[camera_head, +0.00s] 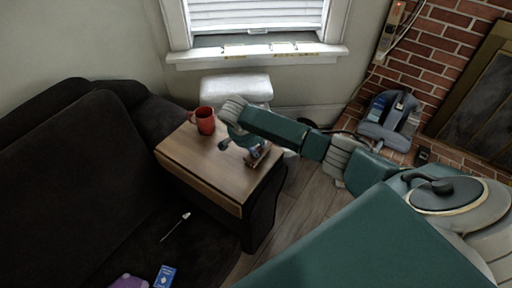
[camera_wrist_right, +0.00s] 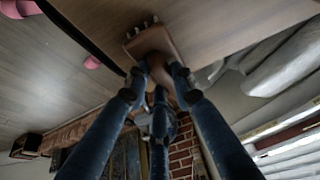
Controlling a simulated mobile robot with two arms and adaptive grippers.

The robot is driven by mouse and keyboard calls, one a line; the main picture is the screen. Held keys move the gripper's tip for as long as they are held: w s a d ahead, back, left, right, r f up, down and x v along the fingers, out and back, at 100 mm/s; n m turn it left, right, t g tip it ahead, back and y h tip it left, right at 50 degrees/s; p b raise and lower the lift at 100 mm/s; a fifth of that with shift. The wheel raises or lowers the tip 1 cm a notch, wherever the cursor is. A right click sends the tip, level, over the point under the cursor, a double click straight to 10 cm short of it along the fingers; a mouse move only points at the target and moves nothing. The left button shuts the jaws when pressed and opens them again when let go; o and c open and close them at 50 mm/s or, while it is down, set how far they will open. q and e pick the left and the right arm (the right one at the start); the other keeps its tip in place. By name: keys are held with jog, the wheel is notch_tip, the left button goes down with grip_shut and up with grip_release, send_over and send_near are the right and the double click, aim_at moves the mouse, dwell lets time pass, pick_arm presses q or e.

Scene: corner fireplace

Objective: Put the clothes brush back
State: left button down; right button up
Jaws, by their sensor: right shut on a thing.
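The clothes brush (camera_head: 259,155) is a small brown thing at the right edge of the wooden side table (camera_head: 190,157) in the head view. My right gripper (camera_head: 240,150) is over the table's right part. Its blue fingers (camera_wrist_right: 160,80) are shut around the brush in the wrist view. The brush is at the wooden top; I cannot tell whether it touches. My left gripper is not in view.
A red mug (camera_head: 203,120) stands at the table's back corner, left of my right gripper. A dark sofa (camera_head: 80,170) is left, with a blue card (camera_head: 165,277) and a purple thing (camera_head: 130,282) on it. A brick fireplace (camera_head: 440,50) is right. The table's front left is clear.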

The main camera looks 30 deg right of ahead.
jog(key=o, duration=1)
jog(key=shift+f, duration=0.1)
jog(key=v, duration=1.2)
jog(key=shift+a, duration=0.1)
